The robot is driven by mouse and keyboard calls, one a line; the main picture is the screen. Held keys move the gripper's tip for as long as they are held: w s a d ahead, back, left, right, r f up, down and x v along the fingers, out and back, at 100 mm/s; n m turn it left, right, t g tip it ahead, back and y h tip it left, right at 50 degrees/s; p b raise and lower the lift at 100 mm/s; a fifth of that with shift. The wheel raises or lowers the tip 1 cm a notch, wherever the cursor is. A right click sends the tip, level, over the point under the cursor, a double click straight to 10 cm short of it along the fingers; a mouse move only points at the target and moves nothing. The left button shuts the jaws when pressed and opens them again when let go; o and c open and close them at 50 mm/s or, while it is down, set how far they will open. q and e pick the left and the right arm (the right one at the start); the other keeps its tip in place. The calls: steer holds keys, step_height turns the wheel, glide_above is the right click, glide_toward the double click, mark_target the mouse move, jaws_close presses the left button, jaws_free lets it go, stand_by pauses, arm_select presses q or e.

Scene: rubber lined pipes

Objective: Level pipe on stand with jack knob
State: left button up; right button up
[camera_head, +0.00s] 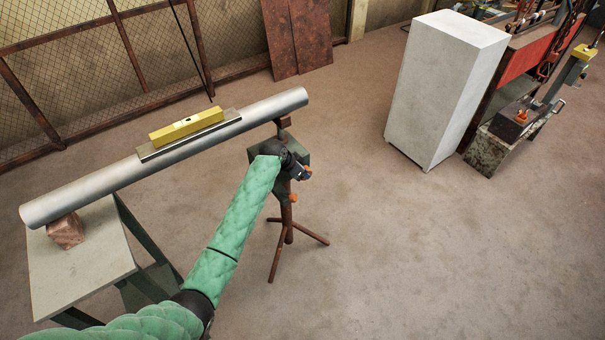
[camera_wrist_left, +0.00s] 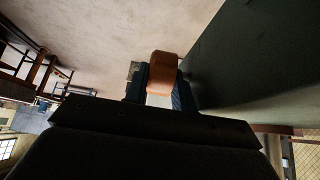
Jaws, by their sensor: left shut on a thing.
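A long grey pipe (camera_head: 95,190) runs from lower left to upper right in the head view. A yellow spirit level (camera_head: 187,126) lies along its top on a flat plate. The pipe's right end rests on a rusty tripod jack stand (camera_head: 288,222). My left gripper (camera_head: 301,173) is at the stand's upper part, below the pipe. It is shut on the orange jack knob, which shows between its fingers in the left wrist view (camera_wrist_left: 162,68). The level's bubble is too small to read. My right gripper is out of view.
The pipe's left end rests on a block (camera_head: 66,231) on a pale-topped table (camera_head: 80,275). A white cabinet (camera_head: 440,90) and a work bench (camera_head: 510,140) stand at right. A mesh fence (camera_head: 90,70) stands behind. The floor right of the stand is clear.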

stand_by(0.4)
arm_select(q)
steer(key=o, duration=0.7)
steer(key=shift+c, duration=0.2)
steer(key=shift+o, duration=0.2)
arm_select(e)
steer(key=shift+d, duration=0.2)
arm_select(q)
steer(key=shift+a, duration=0.1)
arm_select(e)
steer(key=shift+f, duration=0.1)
